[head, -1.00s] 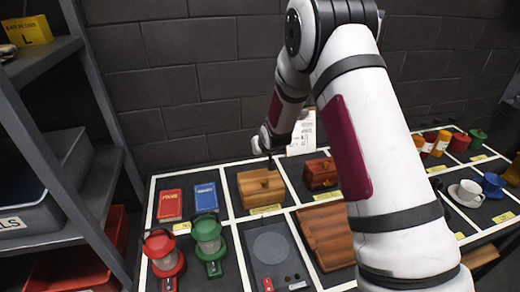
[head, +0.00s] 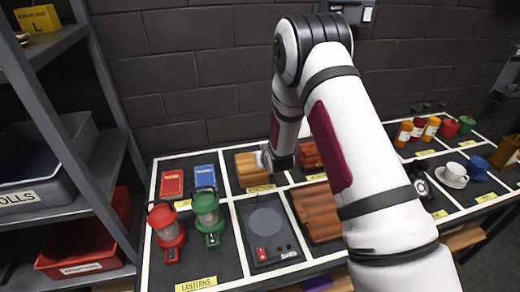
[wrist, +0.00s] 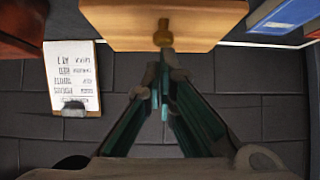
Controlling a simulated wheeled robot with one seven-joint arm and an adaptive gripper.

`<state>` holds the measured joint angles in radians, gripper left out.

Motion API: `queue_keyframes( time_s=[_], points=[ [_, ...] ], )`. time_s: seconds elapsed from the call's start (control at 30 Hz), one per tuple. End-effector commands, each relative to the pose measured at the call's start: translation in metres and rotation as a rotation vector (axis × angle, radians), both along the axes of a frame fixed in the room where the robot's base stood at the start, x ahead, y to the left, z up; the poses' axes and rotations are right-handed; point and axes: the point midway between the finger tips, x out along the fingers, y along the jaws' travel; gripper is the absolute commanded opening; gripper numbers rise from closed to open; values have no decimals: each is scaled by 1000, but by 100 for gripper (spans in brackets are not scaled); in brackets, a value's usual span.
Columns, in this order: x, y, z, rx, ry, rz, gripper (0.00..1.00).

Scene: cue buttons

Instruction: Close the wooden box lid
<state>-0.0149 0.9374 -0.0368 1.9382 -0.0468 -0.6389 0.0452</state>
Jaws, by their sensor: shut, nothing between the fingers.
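A light wooden box (head: 248,176) stands on the table beside the blue book, its right part hidden by my arm. In the wrist view a light wooden panel of it (wrist: 115,28) fills the top, with a brass knob (wrist: 163,33). I cannot tell exactly how far the lid is open. My gripper (wrist: 163,68) is shut and empty, its fingertips just below the knob in that view; whether they touch it is unclear. In the head view my gripper is largely hidden at the box's right side. A reddish wooden box (head: 309,156) stands to the right.
Red (head: 172,184) and blue (head: 205,178) books stand left of the box. Red (head: 166,232) and green (head: 209,217) lanterns and a grey device (head: 268,230) are nearer. A clipboard (wrist: 72,80) is by the dark brick wall. Jars and a cup (head: 454,174) are at right.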

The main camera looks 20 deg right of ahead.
Motion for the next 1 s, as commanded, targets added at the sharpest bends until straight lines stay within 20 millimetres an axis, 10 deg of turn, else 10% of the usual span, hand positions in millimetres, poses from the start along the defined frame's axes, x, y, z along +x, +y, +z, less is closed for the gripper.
queue_keyframes(
  time_s=[1.0],
  points=[
    [-15, 0, -28, 0, 1, 0, 0]
  ],
)
